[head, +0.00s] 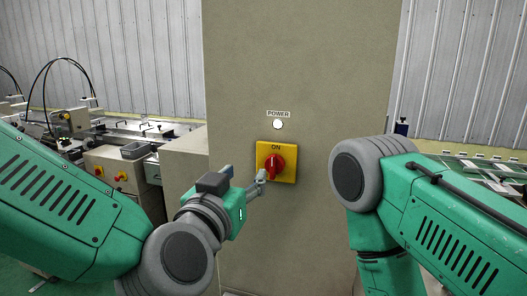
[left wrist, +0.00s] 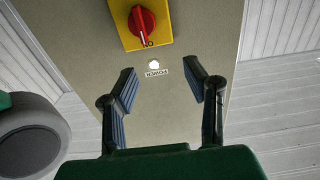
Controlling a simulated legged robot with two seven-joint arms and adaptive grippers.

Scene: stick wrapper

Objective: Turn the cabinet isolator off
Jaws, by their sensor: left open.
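The isolator is a red rotary knob (head: 273,167) on a yellow plate (head: 290,176), fixed to the beige cabinet front (head: 300,60). The word ON stands above the knob, and its handle is roughly upright, leaning slightly. In the left wrist view the cabinet is upside down; the knob (left wrist: 142,22) is at the top, its white mark toward the POWER lamp (left wrist: 154,64). My left gripper (head: 262,178) is at the plate's lower left in the head view. The left wrist view shows its fingers (left wrist: 161,70) apart, with nothing between them. My right gripper is out of view.
A white round lamp (head: 278,124) labelled POWER is above the plate. Machinery with a small control box (head: 118,170) stands to the left, and green-framed equipment (head: 480,168) to the right. The cabinet front around the plate is flat and clear.

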